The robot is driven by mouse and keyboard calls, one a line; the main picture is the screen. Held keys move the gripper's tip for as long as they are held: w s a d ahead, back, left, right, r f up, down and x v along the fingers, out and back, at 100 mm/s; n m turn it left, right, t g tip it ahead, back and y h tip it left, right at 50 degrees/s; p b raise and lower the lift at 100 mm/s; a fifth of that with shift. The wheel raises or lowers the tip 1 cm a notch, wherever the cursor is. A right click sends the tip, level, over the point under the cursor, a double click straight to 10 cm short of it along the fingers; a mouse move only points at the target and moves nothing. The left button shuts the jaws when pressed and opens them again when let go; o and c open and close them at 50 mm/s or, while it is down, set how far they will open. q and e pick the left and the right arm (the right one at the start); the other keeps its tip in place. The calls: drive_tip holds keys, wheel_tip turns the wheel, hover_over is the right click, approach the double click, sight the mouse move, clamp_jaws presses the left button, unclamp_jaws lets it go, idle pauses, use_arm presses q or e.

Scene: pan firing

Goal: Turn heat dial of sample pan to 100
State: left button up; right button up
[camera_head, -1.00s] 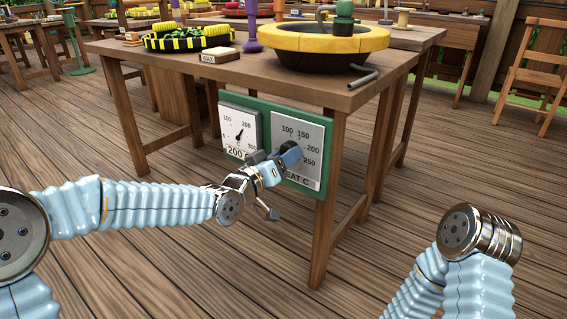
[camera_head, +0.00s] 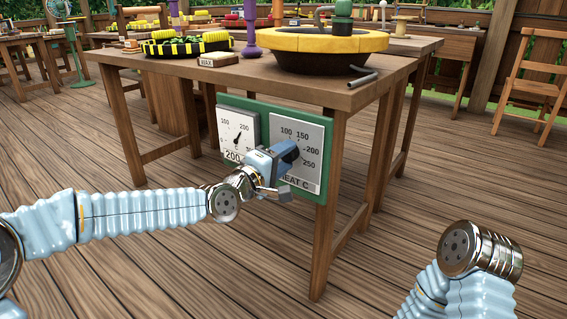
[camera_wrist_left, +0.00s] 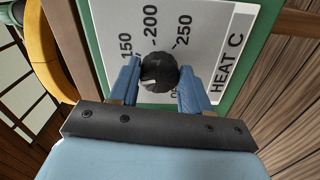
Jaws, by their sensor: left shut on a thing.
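The heat dial is a black knob (camera_wrist_left: 158,70) on a pale plate (camera_head: 310,172) lettered HEAT C, with numbers including 150, 200 and 250. In the left wrist view a white mark on the knob points to the lower left of the picture. The 100 shows on the plate in the head view. My left gripper (camera_head: 288,153) is shut on the knob, one blue finger on each side, and hides most of it in the head view; it also shows in the left wrist view (camera_wrist_left: 158,82). The sample pan (camera_head: 314,41) has a yellow rim. My right gripper is out of view.
A second gauge (camera_head: 237,128), showing 200, sits left of the heat plate on the green panel (camera_head: 265,106). The wooden table (camera_head: 215,77) carries a black-and-yellow tray (camera_head: 157,48) and a WAX block (camera_head: 218,60). Table legs flank the panel; open floor lies in front.

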use_arm(q)
drive_tip(key=shift+n+b, duration=0.5)
drive_tip(key=shift+n, duration=0.6)
drive_tip(key=o, duration=1.1)
drive_tip(key=shift+c, duration=0.2)
drive_tip(key=p+v, duration=0.6)
drive_tip(key=v, duration=0.8)
